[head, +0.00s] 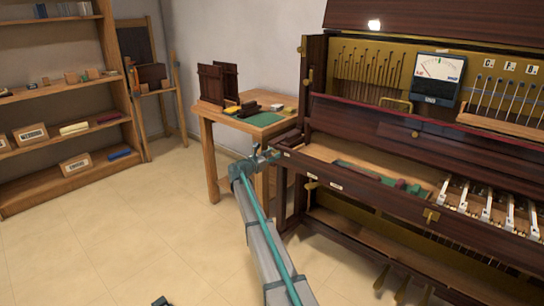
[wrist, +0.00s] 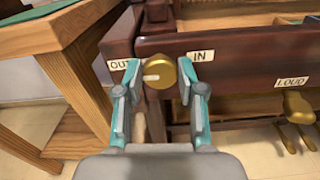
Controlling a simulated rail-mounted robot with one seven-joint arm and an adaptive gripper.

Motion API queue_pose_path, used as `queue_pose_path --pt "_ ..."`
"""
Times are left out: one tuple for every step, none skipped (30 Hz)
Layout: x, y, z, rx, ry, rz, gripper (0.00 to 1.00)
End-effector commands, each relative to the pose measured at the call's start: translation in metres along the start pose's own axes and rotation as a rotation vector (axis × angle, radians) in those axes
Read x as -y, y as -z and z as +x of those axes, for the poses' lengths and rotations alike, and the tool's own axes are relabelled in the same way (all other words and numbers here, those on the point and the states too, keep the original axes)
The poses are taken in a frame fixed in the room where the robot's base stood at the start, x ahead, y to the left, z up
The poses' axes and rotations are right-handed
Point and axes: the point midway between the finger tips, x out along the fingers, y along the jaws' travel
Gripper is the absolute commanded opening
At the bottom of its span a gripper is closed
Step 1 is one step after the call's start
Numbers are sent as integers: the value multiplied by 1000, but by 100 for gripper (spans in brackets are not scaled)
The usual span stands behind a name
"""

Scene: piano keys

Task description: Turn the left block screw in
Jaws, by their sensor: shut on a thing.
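The left block screw is a round brass knob (wrist: 159,72) with a pale mark on its face, in the wrist view. It sits on the dark wooden block at the piano's left end, between an OUT label (wrist: 121,64) and an IN label (wrist: 201,56). My gripper (wrist: 158,78) has one finger on each side of the knob and is shut on it. The pale mark points left, toward OUT. In the head view my gripper (head: 262,157) is at the left end of the piano's key ledge, where the knob is hidden or too small to make out.
A wooden side table (head: 210,122) with a green mat stands close to the left of the piano.

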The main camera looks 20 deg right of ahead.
Motion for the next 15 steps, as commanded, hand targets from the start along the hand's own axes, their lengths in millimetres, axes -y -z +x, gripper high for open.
queue_pose_path --pt "0 1 0 0 0 24 4" --pt "0 1 0 0 0 43 4" --pt "1 1 0 0 0 69 4" --pt "1 1 0 0 0 89 4" --pt "1 1 0 0 0 112 4" --pt "1 2 0 0 0 144 4" --pt "1 2 0 0 0 169 4" --pt "1 2 0 0 0 195 4" --pt "1 2 0 0 0 232 4" --pt "2 2 0 0 0 259 4" --pt "2 2 0 0 0 288 4" --pt "2 2 0 0 0 326 4" --pt "2 2 0 0 0 355 4" --pt "2 3 0 0 0 384 4" --pt "2 3 0 0 1 422 4"
